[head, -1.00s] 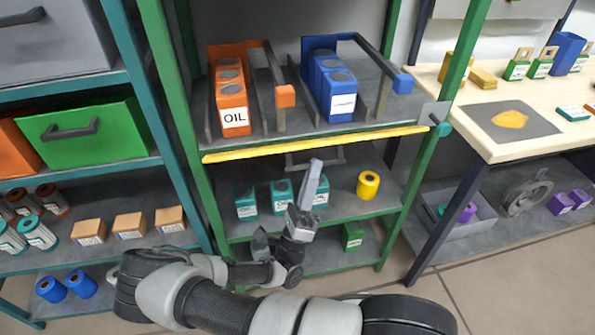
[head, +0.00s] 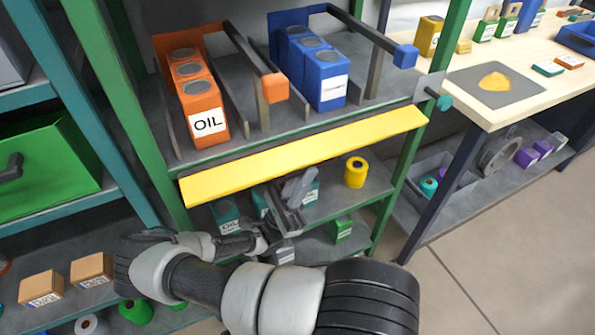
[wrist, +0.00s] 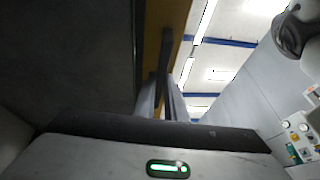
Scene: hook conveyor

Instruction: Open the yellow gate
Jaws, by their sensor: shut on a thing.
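The yellow gate (head: 305,152) is a long flat bar across the front of the green-framed rack, just below the upper shelf's edge. Its broad yellow face shows in the head view. My gripper (head: 299,184) is just below and in front of the gate, near its middle. In the wrist view, my gripper (wrist: 163,98) is shut on a dark bar, the gate's handle (wrist: 166,45), beside the yellow gate (wrist: 152,38). The handle is hidden in the head view.
Orange oil cans (head: 205,118) and blue cans (head: 324,82) stand in lanes above the gate. Teal cans (head: 226,215) and a yellow roll (head: 356,172) are on the shelf below. A teal knob (head: 444,103) sticks out at right. The floor (head: 490,240) at right is clear.

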